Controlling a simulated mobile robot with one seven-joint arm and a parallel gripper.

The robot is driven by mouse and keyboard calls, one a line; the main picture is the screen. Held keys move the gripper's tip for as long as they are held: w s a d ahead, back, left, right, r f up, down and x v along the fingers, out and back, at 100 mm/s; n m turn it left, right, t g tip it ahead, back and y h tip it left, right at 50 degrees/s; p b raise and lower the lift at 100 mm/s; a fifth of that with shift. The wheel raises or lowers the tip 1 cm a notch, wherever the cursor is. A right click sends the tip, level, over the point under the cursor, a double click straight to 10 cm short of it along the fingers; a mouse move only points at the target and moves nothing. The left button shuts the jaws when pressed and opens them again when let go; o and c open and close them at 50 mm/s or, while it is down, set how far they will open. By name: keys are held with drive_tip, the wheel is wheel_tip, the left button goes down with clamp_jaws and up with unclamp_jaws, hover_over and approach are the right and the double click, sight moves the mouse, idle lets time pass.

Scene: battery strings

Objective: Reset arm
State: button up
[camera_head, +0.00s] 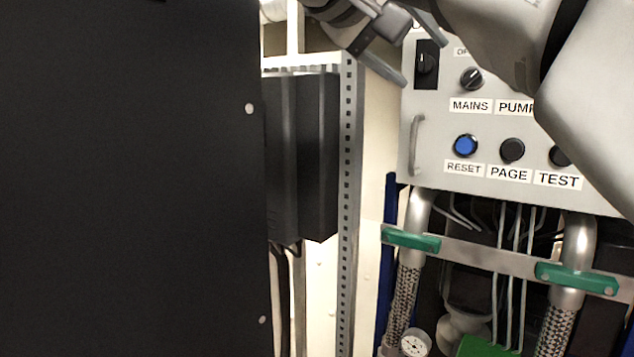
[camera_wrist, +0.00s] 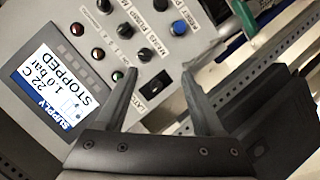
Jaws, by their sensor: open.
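My gripper (camera_head: 422,62) is open and empty in the head view, at the upper left corner of the grey control panel (camera_head: 437,178). In the wrist view its two fingers (camera_wrist: 158,77) are spread apart in front of the panel, on either side of a black rotary switch on a dark plate (camera_wrist: 156,88). That switch also shows in the head view (camera_head: 427,63). I cannot tell whether a finger touches the panel. The blue RESET button (camera_head: 466,145) sits lower on the panel; it also shows in the wrist view (camera_wrist: 179,27). My arm covers the panel's upper right.
A display (camera_wrist: 55,88) reads SUPPLY, 22 C, 1.0 bar, STOPPED. A handle (camera_head: 416,145) stands out from the panel's left side. Pipes with green clamps (camera_head: 411,238) run below. A large black surface (camera_head: 130,180) fills the left; a perforated post (camera_head: 348,200) stands between.

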drive_tip(key=s+f+g+y, duration=0.1)
drive_tip(key=s+f+y, duration=0.2)
drive_tip(key=f, duration=1)
drive_tip(key=s+d+f+g+y, duration=0.1)
drive_tip(key=s+f+y, duration=0.3)
drive_tip(key=f, duration=0.9)
drive_tip(key=s+d+f+g+y, duration=0.1)
drive_tip(key=s+f+y, duration=0.2)
drive_tip(key=s+f, duration=0.6)
wheel_tip(320, 180, down, 5)
drive_tip(key=shift+f+m+g, duration=0.1)
drive_tip(key=shift+m+g, duration=0.2)
drive_tip(key=shift+g, duration=0.1)
drive_tip(key=shift+s+d, duration=0.1)
drive_tip(key=shift+c, duration=0.3)
